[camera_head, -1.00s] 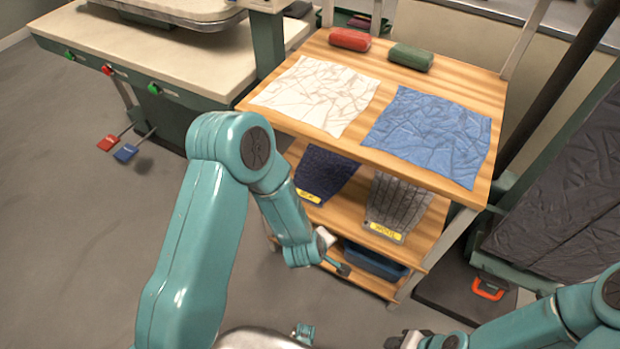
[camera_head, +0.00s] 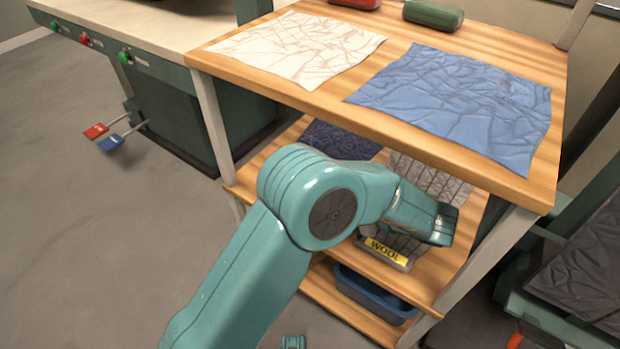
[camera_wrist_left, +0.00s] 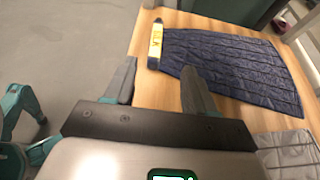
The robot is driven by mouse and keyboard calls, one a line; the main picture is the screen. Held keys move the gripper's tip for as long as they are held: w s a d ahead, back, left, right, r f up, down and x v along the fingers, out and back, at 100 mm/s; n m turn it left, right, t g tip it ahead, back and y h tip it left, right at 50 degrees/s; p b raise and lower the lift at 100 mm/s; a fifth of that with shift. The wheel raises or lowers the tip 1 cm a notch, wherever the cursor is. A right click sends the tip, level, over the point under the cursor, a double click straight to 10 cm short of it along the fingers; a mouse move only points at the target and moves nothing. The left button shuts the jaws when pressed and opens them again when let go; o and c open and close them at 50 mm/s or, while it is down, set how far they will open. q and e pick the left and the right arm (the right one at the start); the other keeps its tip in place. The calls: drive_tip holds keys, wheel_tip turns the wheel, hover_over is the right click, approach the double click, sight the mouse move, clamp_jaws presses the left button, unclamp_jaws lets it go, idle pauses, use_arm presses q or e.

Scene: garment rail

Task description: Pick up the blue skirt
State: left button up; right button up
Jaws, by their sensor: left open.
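A wrinkled light blue garment (camera_head: 465,100), apparently the blue skirt, lies spread flat on the wooden top of the shelf unit. My left arm crosses the front of the unit below it, its wrist end in front of the middle shelf. My left gripper (camera_wrist_left: 160,88) is open and empty in the left wrist view. Its fingers point toward a dark navy cloth (camera_wrist_left: 235,65) with a yellow SILK label, on the middle shelf. The navy cloth also shows in the head view (camera_head: 340,138). In the head view the left fingers are hidden. My right gripper is out of view.
A white wrinkled cloth (camera_head: 295,48) lies left of the blue one. A green roll (camera_head: 433,14) and a red roll sit behind. A grey WOOL-labelled cloth (camera_head: 430,175) lies on the middle shelf, above a blue bin (camera_head: 375,292). Open floor is at left.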

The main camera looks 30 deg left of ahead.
use_arm(q)
drive_tip(key=x, duration=0.9)
drive_tip(key=shift+s+a+f, duration=0.1)
drive_tip(key=shift+s+a, duration=0.1)
drive_tip(key=x, duration=0.5)
drive_tip(key=shift+s+f, duration=0.15)
drive_tip(key=shift+f, duration=0.2)
drive_tip(key=shift+c, duration=0.3)
clamp_jaws()
